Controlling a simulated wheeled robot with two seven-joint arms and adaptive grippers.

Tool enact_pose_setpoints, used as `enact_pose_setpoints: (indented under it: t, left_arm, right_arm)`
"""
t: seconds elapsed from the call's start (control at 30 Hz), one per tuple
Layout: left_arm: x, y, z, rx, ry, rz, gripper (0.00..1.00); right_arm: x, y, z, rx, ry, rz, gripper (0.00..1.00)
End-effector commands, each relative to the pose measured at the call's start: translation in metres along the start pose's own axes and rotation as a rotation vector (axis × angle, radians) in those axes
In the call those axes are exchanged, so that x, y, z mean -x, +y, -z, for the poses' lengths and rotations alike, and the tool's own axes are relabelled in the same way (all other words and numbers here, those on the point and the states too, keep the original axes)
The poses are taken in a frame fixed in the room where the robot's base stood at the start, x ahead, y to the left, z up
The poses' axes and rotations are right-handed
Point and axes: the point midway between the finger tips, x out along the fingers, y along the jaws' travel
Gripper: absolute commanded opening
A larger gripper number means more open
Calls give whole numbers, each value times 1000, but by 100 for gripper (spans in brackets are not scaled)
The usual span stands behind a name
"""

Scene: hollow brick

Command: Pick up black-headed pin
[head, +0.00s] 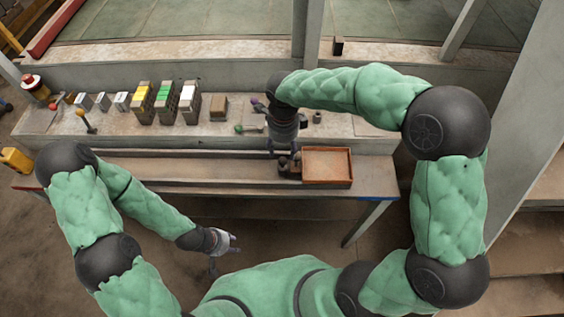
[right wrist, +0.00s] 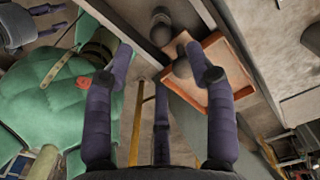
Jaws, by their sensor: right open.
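My right gripper (head: 284,149) hangs over the front ledge, pointing down at small dark pieces beside the tray. In the right wrist view its purple fingers (right wrist: 160,58) are spread apart and empty. A dark rounded knob (right wrist: 181,66), which looks like the black-headed pin, shows between the fingers, by the tray's corner. A second dark round piece (right wrist: 160,32) lies just beyond it; I cannot tell whether it belongs to the same pin. In the head view the gripper partly hides the dark pieces (head: 284,163). My left gripper (head: 231,243) is low in front of the bench, away from the pin; its opening is unclear.
An orange-brown tray (head: 327,150) stands right of the right gripper. Behind are a green-headed pin (head: 240,129), a yellow-headed pin (head: 80,114) and several coloured blocks (head: 164,100). The ledge left of the gripper (head: 190,172) is clear. A post (head: 307,30) rises behind.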

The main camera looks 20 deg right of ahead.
Motion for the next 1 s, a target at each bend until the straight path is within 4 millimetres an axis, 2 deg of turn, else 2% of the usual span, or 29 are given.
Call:
enact_pose_setpoints:
  t: [0.03,0.1,0.37,0.6,0.7,0.9,0.93,1.0]
  left_arm:
    - [-4,-1,0,0,0,0,40]
    - [-6,-2,0,0,0,0,40]
    - [-12,-4,1,0,1,0,40]
    - [-24,-9,1,0,1,0,40]
    - [-26,-9,1,0,1,0,40]
    - [-24,-9,1,0,1,0,40]
    - [-24,-9,1,0,1,0,40]
    - [-24,-9,1,0,1,0,40]
  right_arm:
    - [-11,0,0,0,3,-3,56]
    - [-20,0,0,1,2,-2,56]
    - [-37,-1,0,2,1,-1,56]
    - [-71,-2,-1,1,1,-3,56]
    - [-76,-2,-2,2,-1,-1,56]
    - [-76,-2,-2,2,-1,0,56]
    - [-76,-2,-2,2,-1,0,50]
    - [-76,-2,-2,2,-1,-1,30]
